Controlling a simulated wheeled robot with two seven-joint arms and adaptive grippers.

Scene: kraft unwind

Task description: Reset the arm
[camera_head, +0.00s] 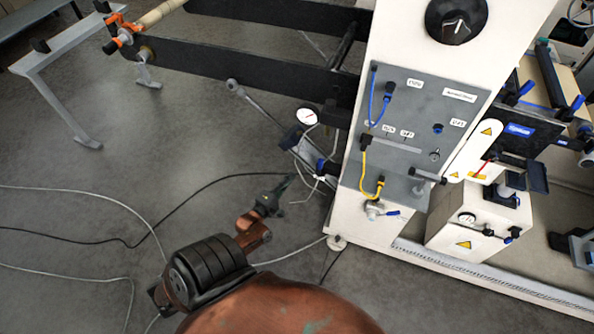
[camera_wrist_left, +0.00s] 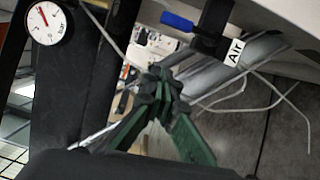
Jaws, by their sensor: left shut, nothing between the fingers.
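My left arm, copper and black, reaches in from the bottom of the head view. Its left gripper (camera_head: 284,188) is small and dark there, over the floor to the left of the white machine cabinet (camera_head: 362,215). In the left wrist view the green and black fingers of the left gripper (camera_wrist_left: 160,84) meet at their tips, with nothing held between them. My right gripper does not show in either view.
A round gauge (camera_head: 306,117) and pipework stand just beyond the gripper; the gauge also shows in the left wrist view (camera_wrist_left: 47,23), near a blue-handled valve (camera_wrist_left: 177,21) and an AIR label (camera_wrist_left: 234,52). Cables cross the floor. Open floor (camera_head: 190,130) lies at left.

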